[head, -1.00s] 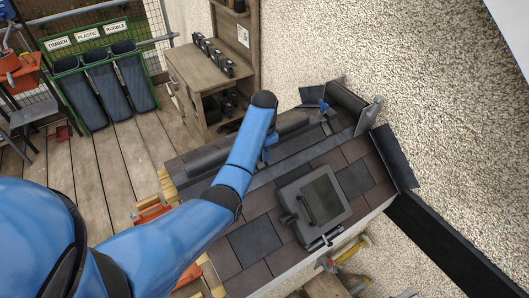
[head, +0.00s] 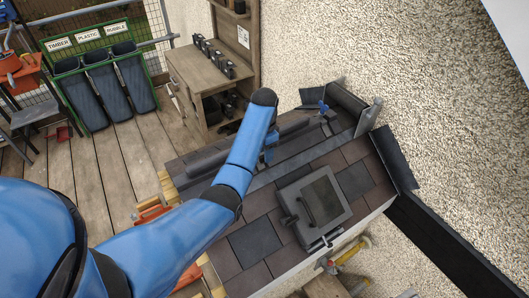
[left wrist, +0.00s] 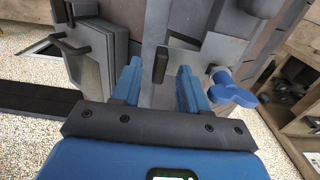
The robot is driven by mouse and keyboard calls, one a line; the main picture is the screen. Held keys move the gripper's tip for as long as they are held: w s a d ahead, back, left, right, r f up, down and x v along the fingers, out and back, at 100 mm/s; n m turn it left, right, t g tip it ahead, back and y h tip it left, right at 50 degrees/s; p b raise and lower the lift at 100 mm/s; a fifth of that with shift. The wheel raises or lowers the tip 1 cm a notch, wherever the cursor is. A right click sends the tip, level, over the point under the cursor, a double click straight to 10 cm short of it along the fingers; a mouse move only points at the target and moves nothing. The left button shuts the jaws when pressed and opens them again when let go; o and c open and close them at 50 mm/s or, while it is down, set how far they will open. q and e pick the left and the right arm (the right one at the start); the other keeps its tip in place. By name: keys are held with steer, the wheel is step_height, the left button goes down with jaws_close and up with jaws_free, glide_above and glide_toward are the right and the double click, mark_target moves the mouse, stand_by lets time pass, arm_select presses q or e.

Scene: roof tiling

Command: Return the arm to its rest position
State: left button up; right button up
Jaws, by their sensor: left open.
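My left arm reaches in from the left in the head view and lies over the tiled roof (head: 255,241). Its gripper is mostly hidden behind the arm's end there, with a bit of blue showing near the ridge. In the left wrist view my left gripper (left wrist: 158,82) has its two blue fingers apart, with nothing clearly held between them. A small dark upright handle-like piece (left wrist: 160,64) shows beyond the gap between the fingers. A blue-handled clamp (left wrist: 232,90) is just right of the fingers; it also shows in the head view (head: 324,108). My right gripper is not in view.
A roof window (head: 314,201) sits in the tiles. A wooden shelf unit (head: 190,72) stands behind, against the pebbled wall (head: 440,120). Labelled bins (head: 102,85) stand at the upper left. The plank floor (head: 105,165) is largely clear.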

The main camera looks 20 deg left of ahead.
arm_select(q)
steer(key=shift+r, duration=2.3)
